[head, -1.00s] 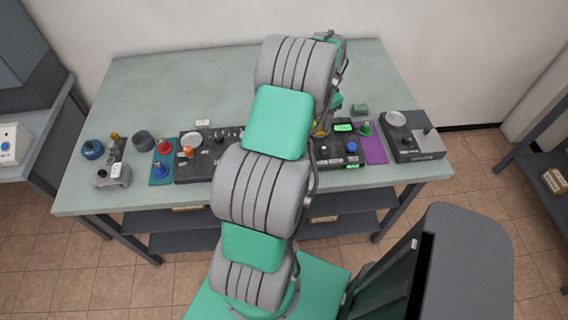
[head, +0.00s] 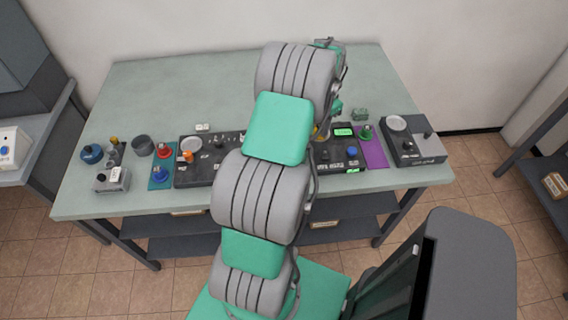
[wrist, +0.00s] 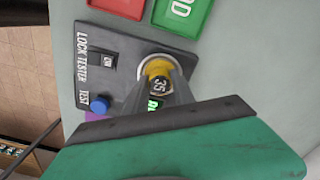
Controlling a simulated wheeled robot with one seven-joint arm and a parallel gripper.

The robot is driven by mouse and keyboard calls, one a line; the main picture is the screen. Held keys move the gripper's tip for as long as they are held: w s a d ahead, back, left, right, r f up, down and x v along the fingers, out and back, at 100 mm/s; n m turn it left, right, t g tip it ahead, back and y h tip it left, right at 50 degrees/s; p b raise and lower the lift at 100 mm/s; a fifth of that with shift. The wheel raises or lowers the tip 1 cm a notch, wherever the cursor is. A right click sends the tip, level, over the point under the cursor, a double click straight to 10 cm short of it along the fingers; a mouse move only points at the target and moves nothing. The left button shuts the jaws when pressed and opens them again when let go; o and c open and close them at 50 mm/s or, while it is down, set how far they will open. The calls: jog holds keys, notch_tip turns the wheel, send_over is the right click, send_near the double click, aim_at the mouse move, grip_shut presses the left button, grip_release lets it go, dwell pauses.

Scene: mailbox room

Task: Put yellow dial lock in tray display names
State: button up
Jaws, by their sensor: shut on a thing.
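The yellow dial lock (wrist: 158,68) has a dark dial reading 35 and is between the fingers of my gripper (wrist: 165,84) in the wrist view. My gripper is shut on it. The lock is over or in a pale round ring on the dark lock tester (wrist: 130,45); I cannot tell if it is seated. A display (wrist: 153,103) with green letters is partly hidden by the fingers. A red tray (wrist: 122,6) and a green tray (wrist: 182,14) show at the top edge, only partly in frame. The lit green display shows in the head view (head: 344,132).
The tester has a switch (wrist: 103,62) and a blue button (wrist: 100,104). In the head view, a purple mat (head: 375,153) and a dark device (head: 415,148) stand right of the tester. Several devices line the left. The table's back left (head: 180,85) is clear. My arm hides the middle.

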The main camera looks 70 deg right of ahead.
grip_shut()
jog(key=shift+r, duration=0.1)
jog(key=shift+r+p, duration=1.3)
jog(key=shift+r, duration=0.9)
